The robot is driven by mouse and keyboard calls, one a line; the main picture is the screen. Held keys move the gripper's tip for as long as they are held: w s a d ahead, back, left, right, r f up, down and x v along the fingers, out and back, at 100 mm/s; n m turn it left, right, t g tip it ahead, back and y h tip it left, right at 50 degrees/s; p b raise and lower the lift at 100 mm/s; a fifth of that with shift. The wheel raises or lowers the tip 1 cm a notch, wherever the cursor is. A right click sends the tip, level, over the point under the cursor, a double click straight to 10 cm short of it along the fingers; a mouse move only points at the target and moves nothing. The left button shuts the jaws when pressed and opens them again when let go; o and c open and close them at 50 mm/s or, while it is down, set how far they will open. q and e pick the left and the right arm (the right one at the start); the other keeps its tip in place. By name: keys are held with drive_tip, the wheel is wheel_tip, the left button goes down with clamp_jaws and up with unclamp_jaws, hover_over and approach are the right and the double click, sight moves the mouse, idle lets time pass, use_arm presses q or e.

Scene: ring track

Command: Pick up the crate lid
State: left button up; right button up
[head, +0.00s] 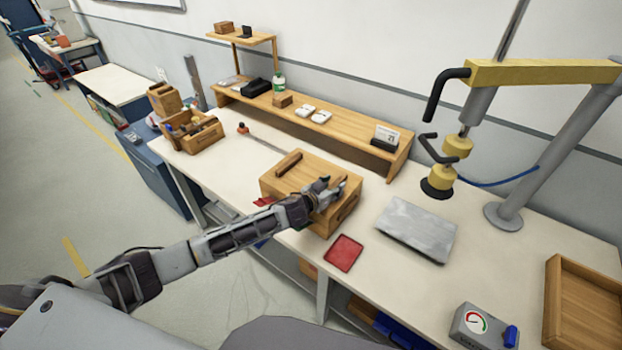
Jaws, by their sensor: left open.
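The wooden crate (286,213) stands on the white workbench, near the middle of the head view. Its flat wooden lid (314,168) lies on top, with a bar-shaped wooden handle (289,164) toward the far left part of it. My left gripper (334,183) is open over the right part of the lid, to the right of the handle and apart from it. Whether its fingers touch the lid I cannot tell. My left forearm and gripper hide part of the crate's front and the lid's near edge. My right gripper does not show.
A red tray (343,253) and a grey slab (417,230) lie right of the crate. A yellow lifting arm (540,72) stands at the right, with a wooden tray (583,310) and gauge box (484,328) nearer. A wooden shelf (345,136) runs behind. Bench left of the crate is mostly clear.

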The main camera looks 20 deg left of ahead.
use_arm(q)
clamp_jaws()
idle(0.4)
drive_tip(key=shift+r, duration=0.25)
wheel_tip(320, 180, up, 10)
drive_tip(key=b, duration=0.1)
drive_tip(key=shift+f, duration=0.2)
idle(0.4)
idle(0.4)
